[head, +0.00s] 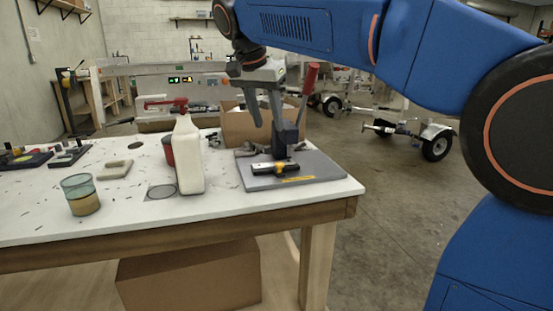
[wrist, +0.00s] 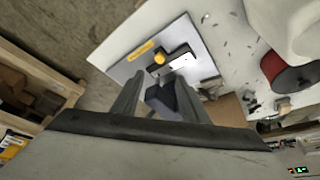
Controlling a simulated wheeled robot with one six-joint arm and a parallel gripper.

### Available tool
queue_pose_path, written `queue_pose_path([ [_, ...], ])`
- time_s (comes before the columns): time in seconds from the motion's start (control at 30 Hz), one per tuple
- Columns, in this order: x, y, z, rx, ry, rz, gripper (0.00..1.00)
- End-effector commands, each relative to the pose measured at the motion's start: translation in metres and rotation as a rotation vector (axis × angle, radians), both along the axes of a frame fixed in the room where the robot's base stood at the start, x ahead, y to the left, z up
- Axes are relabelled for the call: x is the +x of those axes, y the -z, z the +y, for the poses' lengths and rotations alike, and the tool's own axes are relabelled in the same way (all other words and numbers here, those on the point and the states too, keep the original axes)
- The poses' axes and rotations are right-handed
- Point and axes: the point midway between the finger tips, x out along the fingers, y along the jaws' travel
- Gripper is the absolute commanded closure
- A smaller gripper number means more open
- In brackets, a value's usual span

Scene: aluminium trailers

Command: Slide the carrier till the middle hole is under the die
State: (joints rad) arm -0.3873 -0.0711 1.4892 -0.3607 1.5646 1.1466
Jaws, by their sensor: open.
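A black carrier (head: 262,169) with a yellow knob (head: 280,167) lies on the grey base plate (head: 318,165) of a small press. The press (head: 285,138) is a dark block with a red lever (head: 309,80) rising beside it. In the wrist view the carrier (wrist: 181,57) shows a bright white patch, with the yellow knob (wrist: 158,58) at its left. My gripper (head: 268,123) is open and empty, pointing down above the plate near the press. Its fingers (wrist: 158,82) are apart in the wrist view. The holes and their alignment with the die cannot be made out.
A white bottle with a red top (head: 190,155) stands left of the plate, in front of a red can (head: 168,150). A glass jar (head: 80,193) is farther left. A cardboard box (head: 240,128) is behind the press. The table's right edge is close to the plate.

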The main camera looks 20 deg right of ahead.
Motion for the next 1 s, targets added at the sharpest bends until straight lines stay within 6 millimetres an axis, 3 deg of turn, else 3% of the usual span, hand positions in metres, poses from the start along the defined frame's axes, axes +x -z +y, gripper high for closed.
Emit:
queue_pose_path([
  [0.6,0.029,0.101,-0.03,-0.001,0.001,0.003,0.6],
  [0.8,0.035,0.122,-0.036,-0.001,0.0,0.002,0.6],
  [1.0,0.038,0.13,-0.038,0.0,-0.001,0.0,0.6],
])
